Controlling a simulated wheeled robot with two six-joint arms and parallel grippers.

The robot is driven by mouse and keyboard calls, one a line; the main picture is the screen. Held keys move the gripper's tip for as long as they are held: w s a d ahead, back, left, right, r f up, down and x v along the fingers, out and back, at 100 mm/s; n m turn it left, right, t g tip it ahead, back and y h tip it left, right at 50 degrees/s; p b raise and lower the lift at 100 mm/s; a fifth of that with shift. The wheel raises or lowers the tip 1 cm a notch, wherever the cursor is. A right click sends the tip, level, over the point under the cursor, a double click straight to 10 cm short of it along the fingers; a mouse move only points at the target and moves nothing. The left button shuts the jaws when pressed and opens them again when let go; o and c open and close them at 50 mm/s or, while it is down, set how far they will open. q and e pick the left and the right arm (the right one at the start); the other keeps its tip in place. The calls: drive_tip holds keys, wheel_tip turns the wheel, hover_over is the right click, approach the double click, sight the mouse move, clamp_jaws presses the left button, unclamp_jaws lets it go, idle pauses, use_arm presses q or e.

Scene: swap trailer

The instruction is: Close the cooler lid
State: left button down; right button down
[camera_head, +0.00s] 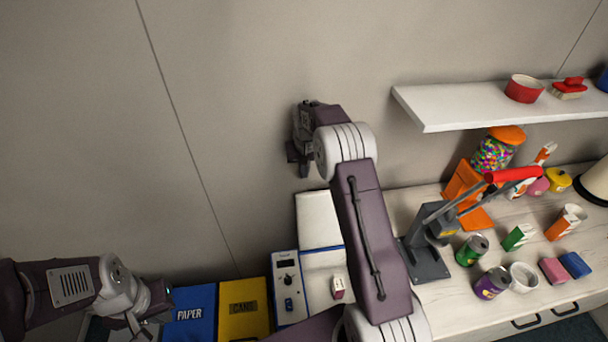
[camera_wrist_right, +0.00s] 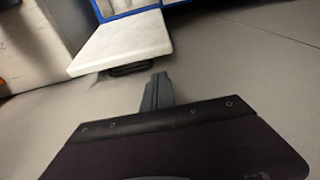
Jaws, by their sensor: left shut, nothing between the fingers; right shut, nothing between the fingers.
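The cooler's white lid (camera_head: 318,220) stands open against the grey wall, partly hidden by my right arm. In the right wrist view, the white lid (camera_wrist_right: 122,43) has a dark handle on its edge, and part of the blue cooler body with its pale inside shows at the top. My right gripper (camera_head: 303,168) is shut and empty, above the lid near the wall. Its fingers (camera_wrist_right: 160,78) appear just past the lid's handle edge, with no clear contact. My left gripper (camera_head: 140,318) is shut and empty at the lower left, away from the lid.
Blue PAPER (camera_head: 192,316) and yellow CANS (camera_head: 243,310) bins stand left of a panel with a knob (camera_head: 288,287). A small red-and-white carton (camera_head: 338,287) is beside my right arm. A grey lever press (camera_head: 428,250) and several cans crowd the counter at right, below a white shelf (camera_head: 490,104).

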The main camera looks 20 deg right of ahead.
drive_tip(key=f, duration=0.2)
drive_tip(key=f+p, duration=0.1)
drive_tip(key=f, duration=0.2)
drive_tip(key=w+f, duration=0.1)
drive_tip(key=f, duration=0.1)
drive_tip(key=shift+w+d+f+p, duration=0.1)
drive_tip(key=shift+d+f+p, duration=0.1)
drive_tip(key=shift+p, duration=0.2)
drive_tip(key=shift+w+f, duration=0.15)
drive_tip(key=shift+f, duration=0.35)
